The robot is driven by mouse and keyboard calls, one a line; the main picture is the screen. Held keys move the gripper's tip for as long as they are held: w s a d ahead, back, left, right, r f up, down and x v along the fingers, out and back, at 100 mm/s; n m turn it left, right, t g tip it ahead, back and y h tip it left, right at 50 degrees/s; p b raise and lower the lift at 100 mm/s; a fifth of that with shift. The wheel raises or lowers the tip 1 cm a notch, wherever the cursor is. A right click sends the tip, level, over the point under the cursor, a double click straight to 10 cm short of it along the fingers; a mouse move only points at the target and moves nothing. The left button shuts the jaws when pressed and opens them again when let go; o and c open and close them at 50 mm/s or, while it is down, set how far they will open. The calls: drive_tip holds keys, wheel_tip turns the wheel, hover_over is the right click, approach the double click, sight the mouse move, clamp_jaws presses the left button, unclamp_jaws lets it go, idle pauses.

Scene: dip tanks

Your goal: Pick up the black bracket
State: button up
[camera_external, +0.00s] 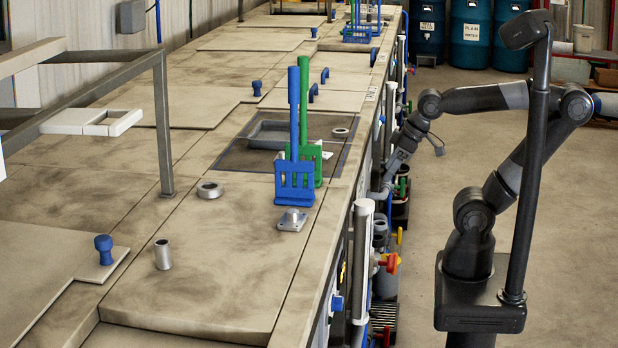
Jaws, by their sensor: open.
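I cannot make out a black bracket in this view. My gripper (386,188) is at the right side of the bench, beside its front edge and pipework. It points down and to the left, is small in the picture, and is open. I see nothing held in it. Several metal parts lie on the bench top: a silver flanged block (292,220), a grey ring (209,189), an upright metal cylinder (163,255) and a smaller ring (340,132).
A blue rack (295,187) and a green rack (312,155) with tall handles stand on the bench. Behind them is a dark recessed area with a grey frame (262,141). Blue drums (470,35) stand at the back right. The floor (578,220) right of my base is clear.

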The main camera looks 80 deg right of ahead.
drive_tip(key=m+g+h, duration=0.1)
drive_tip(key=m, duration=0.2)
approach(318, 142)
drive_tip(key=x, duration=1)
drive_tip(key=shift+w+d+f, duration=0.1)
drive_tip(key=shift+d+f, duration=0.1)
drive_tip(key=shift+d, duration=0.05)
drive_tip(key=shift+c, duration=0.4)
drive_tip(key=c, duration=1.1)
drive_tip(key=shift+r, duration=0.15)
